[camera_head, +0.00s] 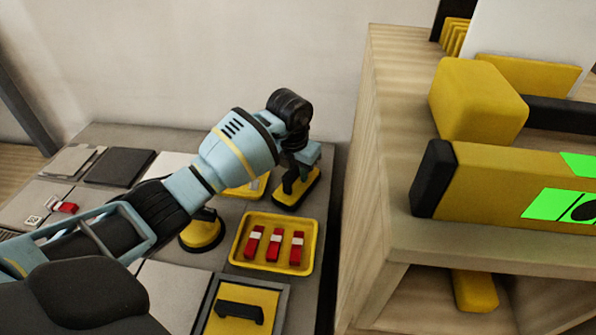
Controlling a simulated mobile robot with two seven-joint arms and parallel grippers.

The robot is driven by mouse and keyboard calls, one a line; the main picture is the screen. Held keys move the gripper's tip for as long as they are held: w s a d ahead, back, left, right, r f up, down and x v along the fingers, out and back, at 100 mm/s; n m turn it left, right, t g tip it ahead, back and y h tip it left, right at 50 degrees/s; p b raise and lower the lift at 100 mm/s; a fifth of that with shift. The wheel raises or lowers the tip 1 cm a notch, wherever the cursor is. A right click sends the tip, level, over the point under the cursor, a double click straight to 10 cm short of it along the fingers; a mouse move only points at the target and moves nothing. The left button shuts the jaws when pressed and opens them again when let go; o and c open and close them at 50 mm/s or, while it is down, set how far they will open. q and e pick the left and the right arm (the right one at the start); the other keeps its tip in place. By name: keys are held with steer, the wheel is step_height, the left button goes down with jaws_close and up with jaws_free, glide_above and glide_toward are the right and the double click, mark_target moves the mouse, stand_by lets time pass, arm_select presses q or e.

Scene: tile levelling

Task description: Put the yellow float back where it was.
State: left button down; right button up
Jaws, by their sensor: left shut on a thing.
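My left gripper (302,160) reaches in from the left and points down at the back right of the table. It is shut on the dark handle of the yellow float (312,190), which has a yellow base under a dark upper part. The gripper hides part of the handle. The float looks level; I cannot tell whether its base touches the table. My right gripper is not in view.
A yellow tray (237,254) with red-and-white pieces lies in front of the float. A round yellow tool (203,233) and a grey-framed yellow piece with a black handle (239,312) are nearer. A wooden shelf (375,130) stands close on the right. Tiles (120,166) lie at left.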

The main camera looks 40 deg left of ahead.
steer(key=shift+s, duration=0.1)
arm_select(q)
steer(key=shift+f, duration=0.2)
steer(key=c, duration=1.3)
jaws_free()
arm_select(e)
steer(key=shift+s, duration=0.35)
arm_select(q)
steer(key=shift+o, duration=0.2)
steer(key=shift+r, duration=0.15)
steer(key=r+p, duration=0.1)
steer(key=r, duration=0.2)
steer(key=s+r+p, duration=0.1)
steer(key=r, duration=0.3)
steer(key=r+p, duration=0.2)
steer(key=r, duration=0.2)
steer(key=shift+s, duration=0.35)
steer(key=shift+s+r, duration=0.1)
steer(key=shift+r, duration=0.35)
steer(key=shift+d, duration=0.1)
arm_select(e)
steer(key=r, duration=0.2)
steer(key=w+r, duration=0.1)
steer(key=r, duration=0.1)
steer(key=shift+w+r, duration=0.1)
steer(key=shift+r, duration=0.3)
